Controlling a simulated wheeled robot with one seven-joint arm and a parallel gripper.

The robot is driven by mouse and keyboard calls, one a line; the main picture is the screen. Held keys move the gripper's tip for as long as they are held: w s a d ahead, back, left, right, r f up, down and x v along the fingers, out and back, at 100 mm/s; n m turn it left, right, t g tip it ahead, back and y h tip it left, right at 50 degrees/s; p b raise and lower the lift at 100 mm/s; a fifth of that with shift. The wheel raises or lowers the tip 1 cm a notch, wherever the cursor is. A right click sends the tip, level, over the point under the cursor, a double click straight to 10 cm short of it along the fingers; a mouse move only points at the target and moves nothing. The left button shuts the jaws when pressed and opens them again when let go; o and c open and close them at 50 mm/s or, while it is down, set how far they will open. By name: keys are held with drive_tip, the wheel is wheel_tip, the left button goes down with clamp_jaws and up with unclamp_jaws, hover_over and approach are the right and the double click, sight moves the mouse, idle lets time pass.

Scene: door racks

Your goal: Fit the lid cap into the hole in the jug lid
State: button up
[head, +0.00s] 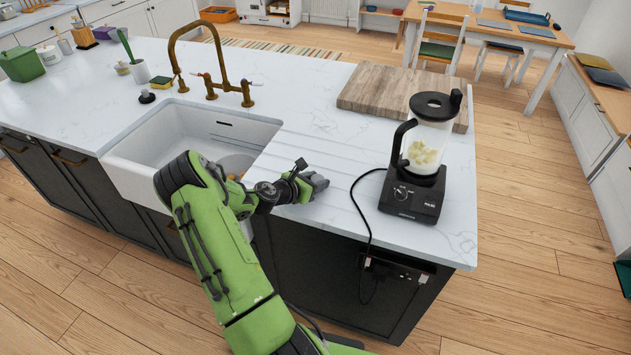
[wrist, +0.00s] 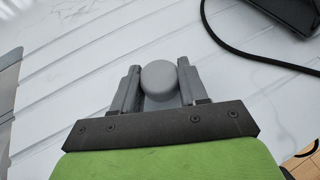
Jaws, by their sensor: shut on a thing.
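My gripper (head: 314,186) is over the worktop's grooved part, between the sink and the blender. In the wrist view my gripper (wrist: 159,84) is shut on a round grey lid cap (wrist: 159,75), which sits between the two fingers. In the head view the cap cannot be told apart from the fingers. The jug lid (head: 435,106) is black and sits on the clear blender jug (head: 426,140), to the right of and apart from my gripper. A dark round hole shows in the lid's middle. The jug holds pale chunks and stands on the black blender base (head: 412,194).
A black cord (head: 357,200) runs from the blender base over the worktop edge to a socket; it also shows in the wrist view (wrist: 240,55). A wooden board (head: 378,86) lies behind the blender. The white sink (head: 190,140) and brass tap (head: 222,75) are at left.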

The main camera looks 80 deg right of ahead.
drive_tip(key=shift+f, duration=0.2)
drive_tip(key=o, duration=1)
drive_tip(key=shift+r, duration=0.1)
drive_tip(key=shift+r, duration=0.25)
drive_tip(key=v, duration=1.2)
drive_tip(key=shift+p, duration=0.35)
drive_tip(key=shift+w, duration=0.1)
